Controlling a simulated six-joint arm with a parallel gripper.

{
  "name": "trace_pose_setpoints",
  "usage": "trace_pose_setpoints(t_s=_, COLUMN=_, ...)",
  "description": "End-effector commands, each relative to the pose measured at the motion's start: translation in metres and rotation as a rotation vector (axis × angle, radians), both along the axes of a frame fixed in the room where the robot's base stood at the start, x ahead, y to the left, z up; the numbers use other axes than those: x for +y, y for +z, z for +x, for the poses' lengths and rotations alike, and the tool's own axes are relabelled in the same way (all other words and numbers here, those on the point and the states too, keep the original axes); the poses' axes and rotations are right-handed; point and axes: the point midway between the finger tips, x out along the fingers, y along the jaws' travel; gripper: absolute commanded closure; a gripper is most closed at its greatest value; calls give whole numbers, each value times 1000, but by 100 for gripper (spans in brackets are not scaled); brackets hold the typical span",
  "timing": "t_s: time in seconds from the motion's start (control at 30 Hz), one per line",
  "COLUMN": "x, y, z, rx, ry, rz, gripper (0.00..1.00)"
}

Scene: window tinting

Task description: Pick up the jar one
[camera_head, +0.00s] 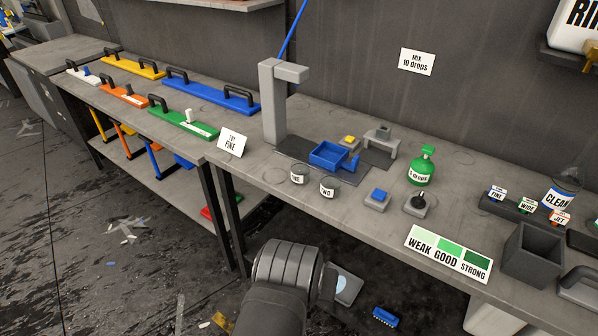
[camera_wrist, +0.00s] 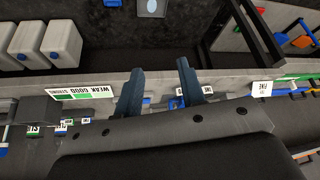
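The jar one (camera_head: 299,175) is a small clear jar with a white "ONE" label, upright on the grey bench. The jar two (camera_head: 327,188), a similar jar, stands just to its right and nearer. My gripper (camera_wrist: 160,66) shows in the wrist view with two dark fingers spread apart and nothing between their tips. In the head view my wrist is in front of the bench, below and apart from both jars; the fingers cannot be made out there. In the wrist view small white labels show beside the right finger, partly hidden and too small to read surely.
A blue tray (camera_head: 328,155) and a grey post (camera_head: 272,105) stand behind the jars. A blue button (camera_head: 377,196), a green bottle (camera_head: 421,168) and a WEAK GOOD STRONG card (camera_head: 448,253) lie right. A "TRY FINE" sign (camera_head: 232,141) stands left. Space before the jars is clear.

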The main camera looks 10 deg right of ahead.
Motion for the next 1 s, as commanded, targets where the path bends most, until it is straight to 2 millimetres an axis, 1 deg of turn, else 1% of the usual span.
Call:
trace_pose_setpoints(t_s=0.03, x=0, y=0, z=0, rx=0, ry=0, rz=0, gripper=62)
trace_pose_setpoints(t_s=0.23, x=0, y=0, z=0, rx=0, ry=0, rz=0, gripper=22)
trace_pose_setpoints(t_s=0.27, x=0, y=0, z=0, rx=0, ry=0, rz=0, gripper=21)
trace_pose_setpoints(t_s=0.53, x=0, y=0, z=0, rx=3, ry=0, rz=3, gripper=21)
trace_pose_setpoints(t_s=0.67, x=0, y=-3, z=2, rx=40, ry=-9, rz=29, gripper=21)
trace_pose_setpoints(t_s=1.0, x=-2, y=-27, z=16, rx=271, ry=-77, rz=205, gripper=21)
